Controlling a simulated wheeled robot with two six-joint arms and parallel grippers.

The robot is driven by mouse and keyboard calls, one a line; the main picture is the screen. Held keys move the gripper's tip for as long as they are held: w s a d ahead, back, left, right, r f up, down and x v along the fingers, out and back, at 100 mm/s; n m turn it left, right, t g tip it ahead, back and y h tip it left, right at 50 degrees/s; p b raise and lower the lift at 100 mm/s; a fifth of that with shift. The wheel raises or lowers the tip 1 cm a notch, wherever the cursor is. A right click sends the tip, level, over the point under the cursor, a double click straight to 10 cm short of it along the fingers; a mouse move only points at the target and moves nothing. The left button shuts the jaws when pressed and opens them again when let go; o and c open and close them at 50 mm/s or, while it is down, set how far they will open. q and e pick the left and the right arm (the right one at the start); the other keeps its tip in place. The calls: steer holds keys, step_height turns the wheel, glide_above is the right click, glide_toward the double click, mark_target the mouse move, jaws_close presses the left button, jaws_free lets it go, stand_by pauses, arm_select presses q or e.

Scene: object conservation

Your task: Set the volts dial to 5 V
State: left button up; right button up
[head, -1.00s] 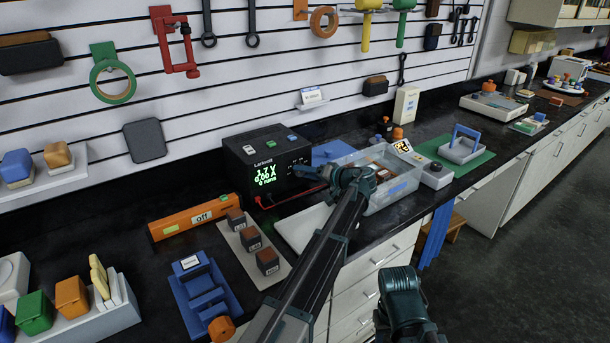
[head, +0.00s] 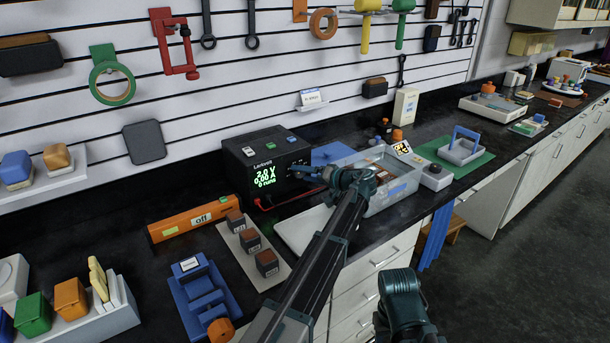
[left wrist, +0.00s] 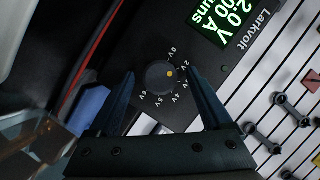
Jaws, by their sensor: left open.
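The black power supply (head: 268,162) stands on the bench in the head view. Its green display reads 2.0 V, 0.00 A and 0 runs; the display (left wrist: 224,20) is partly cut off in the left wrist view. In the head view my left gripper (head: 322,174) is at the supply's right front and hides the dial.
A clear bin (head: 398,190) stands right of the supply. An orange bar marked off (head: 178,222) and a pale strip with dark blocks (head: 234,242) lie to the left. A red lead (left wrist: 92,50) runs beside the dial. A white board (head: 300,228) lies in front.

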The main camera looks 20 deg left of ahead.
mark_target(296, 161)
arm_select(q)
step_height(296, 161, up, 4)
steer(key=p, duration=0.4)
steer(key=shift+r, duration=0.2)
steer(key=s+d, duration=0.2)
steer(key=s, duration=0.5)
steer(key=s+d, duration=0.3)
steer(key=s, duration=0.5)
steer(key=shift+s+r+p, duration=0.15)
steer(key=shift+r+p, duration=0.1)
steer(key=shift+p, duration=0.1)
